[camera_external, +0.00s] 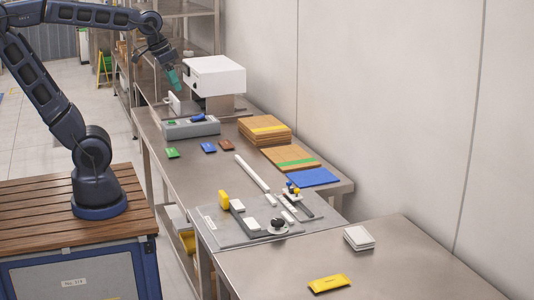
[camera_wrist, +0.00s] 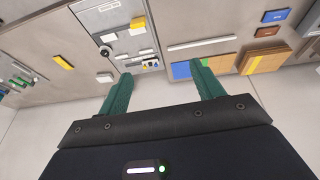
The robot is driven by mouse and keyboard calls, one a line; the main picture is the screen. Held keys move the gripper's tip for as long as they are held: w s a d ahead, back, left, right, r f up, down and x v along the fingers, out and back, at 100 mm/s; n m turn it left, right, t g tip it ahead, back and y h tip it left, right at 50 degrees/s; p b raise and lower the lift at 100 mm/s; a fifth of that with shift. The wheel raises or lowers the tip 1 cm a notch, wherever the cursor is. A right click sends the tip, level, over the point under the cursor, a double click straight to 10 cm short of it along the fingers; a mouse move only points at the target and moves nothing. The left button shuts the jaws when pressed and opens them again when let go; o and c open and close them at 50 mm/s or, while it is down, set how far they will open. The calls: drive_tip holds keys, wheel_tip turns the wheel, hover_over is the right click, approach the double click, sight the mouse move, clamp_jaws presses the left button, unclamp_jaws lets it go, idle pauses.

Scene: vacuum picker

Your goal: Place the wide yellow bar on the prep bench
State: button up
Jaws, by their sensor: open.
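A flat yellow bar (camera_external: 329,283) with small dark print lies on the near steel bench (camera_external: 300,262). It also shows at the left of the wrist view (camera_wrist: 63,62). A second yellow piece (camera_external: 223,199) stands on the grey fixture plate and shows in the wrist view (camera_wrist: 137,25). I cannot tell from the frames which bench is the prep bench. My gripper (camera_external: 173,78), with green fingers, is high at the back left, beside the white machine and far from both yellow pieces. In the wrist view my gripper (camera_wrist: 162,86) is open, with nothing between its fingers.
A white box-shaped machine (camera_external: 214,76) and a grey control box (camera_external: 190,127) stand on the far bench. Cardboard sheets (camera_external: 265,130), a blue sheet (camera_external: 313,177) and small coloured packets lie there. A white stack (camera_external: 359,238) sits on the near bench, with clear steel around it.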

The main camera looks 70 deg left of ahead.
drive_tip(key=shift+t, duration=0.3)
drive_tip(key=s+f, duration=0.1)
drive_tip(key=s+a, duration=0.1)
drive_tip(key=s, duration=0.1)
drive_tip(key=s+a+f, duration=0.1)
drive_tip(key=shift+s+f, duration=0.25)
drive_tip(key=shift+f, duration=0.1)
idle(0.7)
